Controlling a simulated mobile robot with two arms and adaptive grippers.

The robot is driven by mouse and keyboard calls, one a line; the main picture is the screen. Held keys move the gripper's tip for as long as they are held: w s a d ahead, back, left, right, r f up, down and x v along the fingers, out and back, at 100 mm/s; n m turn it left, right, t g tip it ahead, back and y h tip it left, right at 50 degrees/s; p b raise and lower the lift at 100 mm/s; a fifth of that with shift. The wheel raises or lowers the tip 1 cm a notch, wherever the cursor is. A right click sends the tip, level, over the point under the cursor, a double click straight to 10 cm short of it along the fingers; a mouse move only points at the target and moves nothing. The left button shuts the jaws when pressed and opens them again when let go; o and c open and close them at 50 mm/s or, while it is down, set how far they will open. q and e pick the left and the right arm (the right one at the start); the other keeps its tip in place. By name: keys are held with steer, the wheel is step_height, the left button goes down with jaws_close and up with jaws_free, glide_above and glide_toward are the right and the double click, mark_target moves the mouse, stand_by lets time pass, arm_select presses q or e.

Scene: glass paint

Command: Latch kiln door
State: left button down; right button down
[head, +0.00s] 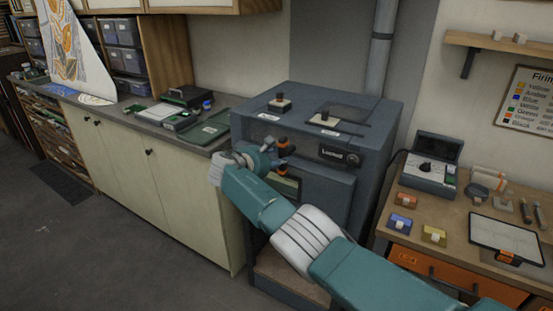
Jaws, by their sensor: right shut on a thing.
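The grey-blue kiln (378,118) stands in the middle of the head view, against the wall. Its front door (325,190) looks closed, and a dark label reading "Locked" (338,156) sits on the upper front. My right arm reaches across the kiln front from the lower right. My right gripper (282,149) is at the kiln's upper left front, shut on a dark handle with orange parts (283,143). The wrist and forearm hide much of the door and the lower part of the handle. My left gripper is not in view.
A cream cabinet with a grey counter (150,122) stands left of the kiln, holding green trays (204,130). A wooden workbench (395,215) at right carries a control box (430,170), coloured blocks and a white panel (505,238).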

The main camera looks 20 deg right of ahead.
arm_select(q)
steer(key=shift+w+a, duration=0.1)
arm_select(e)
steer(key=shift+d+r, duration=0.1)
steer(key=c, duration=1.3)
jaws_free()
steer(key=shift+c, duration=0.2)
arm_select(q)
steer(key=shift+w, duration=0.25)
arm_select(e)
steer(key=shift+w, duration=0.1)
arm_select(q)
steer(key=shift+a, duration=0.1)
arm_select(e)
steer(key=v, duration=1.1)
steer(key=shift+s+a, duration=0.3)
